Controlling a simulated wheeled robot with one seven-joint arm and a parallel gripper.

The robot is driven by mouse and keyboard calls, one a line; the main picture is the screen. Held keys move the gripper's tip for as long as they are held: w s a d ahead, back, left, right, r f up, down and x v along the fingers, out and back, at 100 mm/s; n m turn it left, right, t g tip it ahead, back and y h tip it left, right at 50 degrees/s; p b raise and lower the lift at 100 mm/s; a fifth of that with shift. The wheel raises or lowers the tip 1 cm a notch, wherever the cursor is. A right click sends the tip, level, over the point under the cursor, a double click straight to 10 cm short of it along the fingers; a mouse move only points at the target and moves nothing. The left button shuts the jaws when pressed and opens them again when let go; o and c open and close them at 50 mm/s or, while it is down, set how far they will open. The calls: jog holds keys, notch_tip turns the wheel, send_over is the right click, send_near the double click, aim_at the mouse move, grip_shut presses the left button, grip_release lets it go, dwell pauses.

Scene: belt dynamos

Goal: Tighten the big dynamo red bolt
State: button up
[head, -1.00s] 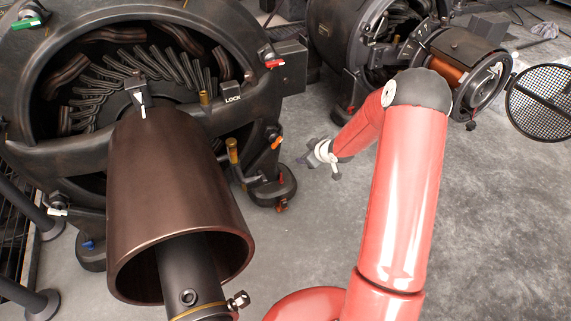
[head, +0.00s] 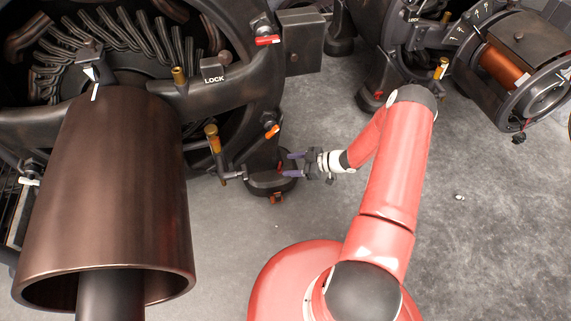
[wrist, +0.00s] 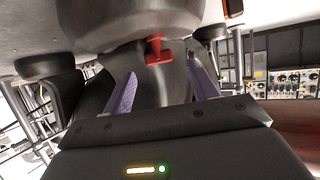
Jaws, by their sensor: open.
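The big dynamo (head: 225,95) fills the left of the head view, a dark machine with a wide brown drum in front. A red bolt with a T-shaped head (wrist: 156,50) shows in the wrist view, on the dynamo's dark underside. In the head view a small red part (head: 281,167), likely this bolt, shows at the dynamo's foot. My gripper (head: 289,164) is open and empty, its purple fingers pointing left at that foot. In the wrist view the bolt lies ahead, between the lines of the two fingers (wrist: 161,72). No contact between fingers and bolt is clear.
A red lever (head: 267,40), an orange lever (head: 272,131) and a brass handle (head: 212,138) are on the dynamo near my gripper. An orange bolt (head: 277,197) is under the foot. A second dynamo (head: 505,65) stands at the upper right.

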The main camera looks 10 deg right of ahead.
aim_at(280, 168)
jog(key=shift+x, duration=1.45)
jog(key=c, duration=1)
